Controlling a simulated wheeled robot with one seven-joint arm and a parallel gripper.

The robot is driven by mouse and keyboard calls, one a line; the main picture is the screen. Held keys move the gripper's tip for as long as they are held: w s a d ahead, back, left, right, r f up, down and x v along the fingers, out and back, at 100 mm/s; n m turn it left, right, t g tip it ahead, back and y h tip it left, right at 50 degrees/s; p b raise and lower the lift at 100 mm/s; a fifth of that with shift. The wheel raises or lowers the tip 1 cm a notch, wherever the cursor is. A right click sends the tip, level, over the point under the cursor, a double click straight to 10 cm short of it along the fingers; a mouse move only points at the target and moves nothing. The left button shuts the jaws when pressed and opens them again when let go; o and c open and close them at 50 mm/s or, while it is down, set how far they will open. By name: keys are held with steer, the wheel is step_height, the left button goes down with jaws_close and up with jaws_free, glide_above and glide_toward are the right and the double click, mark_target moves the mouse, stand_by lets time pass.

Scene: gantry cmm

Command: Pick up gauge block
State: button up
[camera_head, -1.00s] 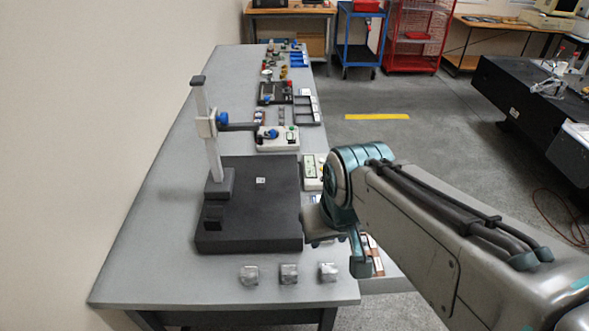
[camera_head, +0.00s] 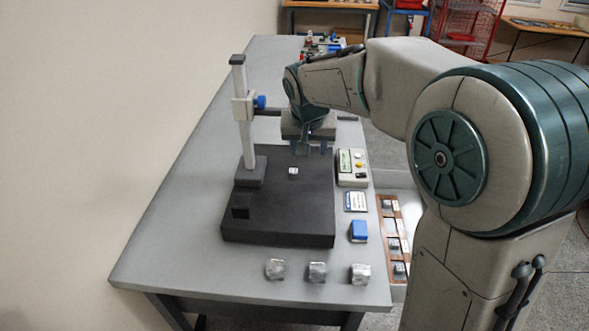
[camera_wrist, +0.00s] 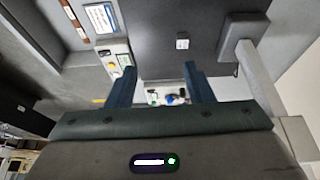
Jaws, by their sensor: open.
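A small silvery block (camera_head: 293,172), which looks like the gauge block, sits on the black plate (camera_head: 310,215) of the measuring stand. The block also shows in the wrist view (camera_wrist: 182,43), on the dark plate right of centre. My gripper (camera_head: 309,150) is over the far part of the plate, beyond and slightly right of the block. Its fingers point down and are apart, with nothing between them. The two fingers also show in the wrist view (camera_wrist: 159,72); the block lies beyond their tips, apart from them.
The stand's upright column (camera_head: 245,120) with a side arm rises left of my gripper. A small instrument (camera_head: 351,166), a label card (camera_head: 355,201) and a blue box (camera_head: 359,231) line the right. A wooden tray (camera_head: 394,240) stands right.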

steer(key=w+a+f, duration=0.3)
steer(key=w+a, duration=0.1)
steer(key=a, duration=0.1)
glide_above(293, 172)
steer(key=s, duration=0.2)
steer(key=f, duration=0.7)
steer(key=shift+a+f, duration=0.2)
steer(key=shift+a, duration=0.05)
steer(key=shift+d+p+x, duration=0.2)
steer(key=shift+p+x, duration=0.8)
steer(key=shift+x, duration=1.75)
steer(key=shift+s, duration=0.1)
jaws_close()
